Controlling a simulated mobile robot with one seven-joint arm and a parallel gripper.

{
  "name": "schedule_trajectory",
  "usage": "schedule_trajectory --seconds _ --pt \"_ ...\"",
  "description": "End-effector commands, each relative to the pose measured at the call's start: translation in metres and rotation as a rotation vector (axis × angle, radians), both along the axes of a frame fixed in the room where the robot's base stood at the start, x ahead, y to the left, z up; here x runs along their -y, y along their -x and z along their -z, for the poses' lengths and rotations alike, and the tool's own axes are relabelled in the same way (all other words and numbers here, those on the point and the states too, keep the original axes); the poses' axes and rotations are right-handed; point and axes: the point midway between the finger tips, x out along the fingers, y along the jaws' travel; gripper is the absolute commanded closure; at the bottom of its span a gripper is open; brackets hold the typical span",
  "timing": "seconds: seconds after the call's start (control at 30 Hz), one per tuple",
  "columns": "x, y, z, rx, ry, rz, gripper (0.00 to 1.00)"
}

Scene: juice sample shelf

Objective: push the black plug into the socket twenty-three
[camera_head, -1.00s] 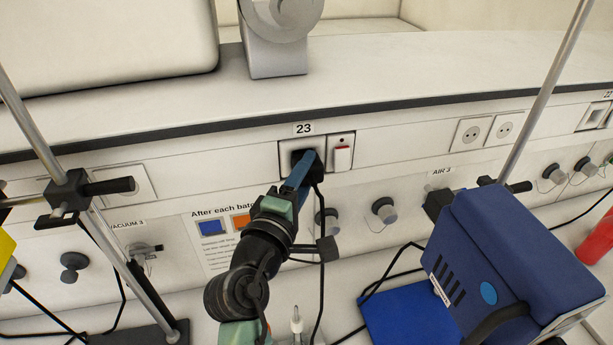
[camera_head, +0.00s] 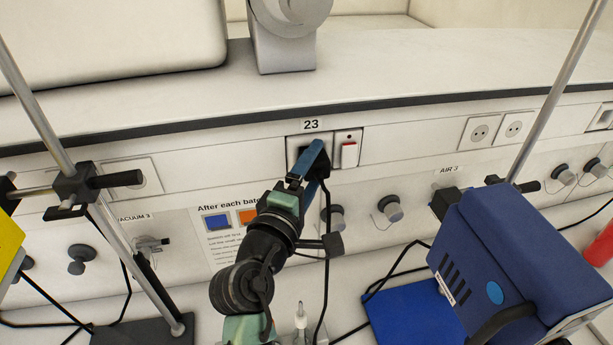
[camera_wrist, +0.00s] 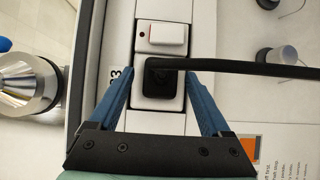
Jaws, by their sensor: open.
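The black plug (camera_wrist: 158,90) sits at socket twenty-three (camera_wrist: 145,100) in the wrist view, its dark face against the white plate and its cable running right. In the head view the plug (camera_head: 322,172) is partly hidden by my fingers, under the "23" label (camera_head: 311,125). I cannot tell whether it is fully seated. My gripper (camera_wrist: 161,76) is open, with one blue finger on each side of the plug and gaps between. It also shows in front of the socket in the head view (camera_head: 316,166).
A switch (camera_head: 348,154) with a red edge is right of the socket. The plug's cable (camera_head: 326,240) hangs down beside my arm. A blue device (camera_head: 500,255) stands at the right, a metal stand (camera_head: 75,185) at the left. Valve knobs line the panel below.

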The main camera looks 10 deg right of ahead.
Motion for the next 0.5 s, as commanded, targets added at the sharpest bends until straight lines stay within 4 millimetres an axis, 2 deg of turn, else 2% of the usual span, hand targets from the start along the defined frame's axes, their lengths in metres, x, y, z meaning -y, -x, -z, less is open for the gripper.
schedule_trajectory --seconds 0.17,0.5 --pt "-0.010 0.013 0.003 0.001 0.001 -0.004 0.18" --pt "-0.050 0.071 0.004 0.003 -0.001 -0.005 0.18"
